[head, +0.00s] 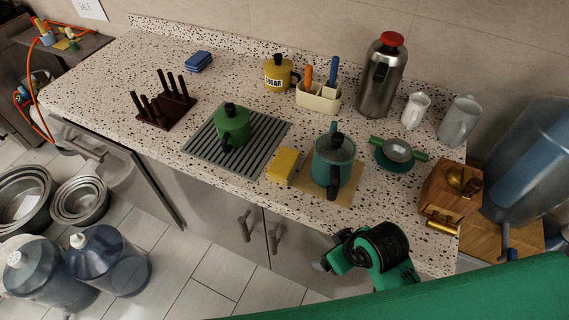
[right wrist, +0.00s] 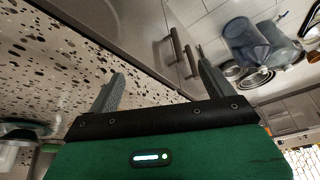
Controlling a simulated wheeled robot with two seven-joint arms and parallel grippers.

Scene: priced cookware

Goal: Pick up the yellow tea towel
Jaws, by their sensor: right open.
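The yellow tea towel (head: 284,163) is a small folded block lying on the speckled counter (head: 330,222). It sits between the grey slatted rack and a brown board, near the front edge. My right gripper (head: 326,264) is at the counter's front edge, to the right of the towel and nearer to me, apart from it. In the right wrist view my right gripper (right wrist: 160,88) is open with nothing between its fingers, and the towel is not seen there. My left gripper is not in view.
A teal kettle (head: 334,163) stands on a board (head: 351,192) right beside the towel. A green pot (head: 233,126) stands on the rack (head: 196,146) to its left. A wooden grinder (head: 449,191) stands at the right. The counter before the towel is clear.

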